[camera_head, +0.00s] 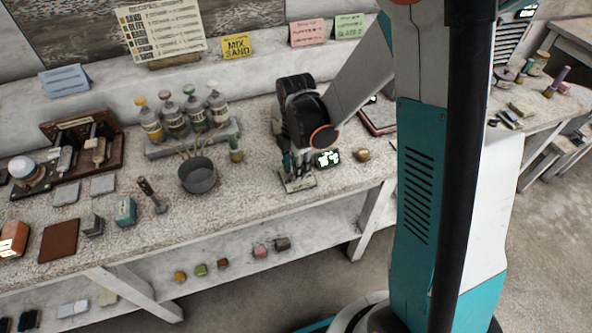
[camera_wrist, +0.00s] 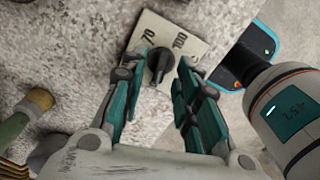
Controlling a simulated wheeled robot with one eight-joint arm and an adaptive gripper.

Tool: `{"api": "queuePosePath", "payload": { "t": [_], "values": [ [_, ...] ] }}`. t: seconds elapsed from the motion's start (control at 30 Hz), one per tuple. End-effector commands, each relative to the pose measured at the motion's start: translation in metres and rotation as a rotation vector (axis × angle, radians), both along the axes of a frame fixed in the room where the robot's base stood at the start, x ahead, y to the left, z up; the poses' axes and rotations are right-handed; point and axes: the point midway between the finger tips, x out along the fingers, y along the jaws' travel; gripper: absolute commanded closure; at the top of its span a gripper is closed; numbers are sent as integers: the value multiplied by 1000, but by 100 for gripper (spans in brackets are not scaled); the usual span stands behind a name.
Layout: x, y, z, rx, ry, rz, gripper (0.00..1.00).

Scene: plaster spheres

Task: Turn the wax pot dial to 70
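The dial shows in the wrist view as a black knob (camera_wrist: 160,66) on a pale square plate (camera_wrist: 186,30). The numbers 70 and 100 are printed on the plate near the knob. I cannot tell exactly where the knob points. My gripper (camera_wrist: 157,72) is open, with one teal finger to each side of the knob and a gap on both sides. In the head view my gripper (camera_head: 299,168) reaches down over the plate (camera_head: 298,184) near the bench's front edge, and it hides the knob.
Several bottles (camera_head: 185,112) stand behind. A small tan object (camera_head: 362,154) lies to the right.

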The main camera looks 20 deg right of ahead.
Motion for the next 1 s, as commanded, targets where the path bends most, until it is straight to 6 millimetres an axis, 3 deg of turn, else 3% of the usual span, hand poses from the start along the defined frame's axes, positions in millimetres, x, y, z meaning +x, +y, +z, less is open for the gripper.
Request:
{"api": "queuePosePath", "payload": {
  "t": [0.4, 0.53, 0.57, 1.0],
  "values": [
    [0, 0, -8, 0, 0, 0, 71],
    [0, 0, -8, 0, 0, 0, 98],
    [0, 0, -8, 0, 0, 0, 100],
    [0, 0, -8, 0, 0, -39, 100]
  ]
}}
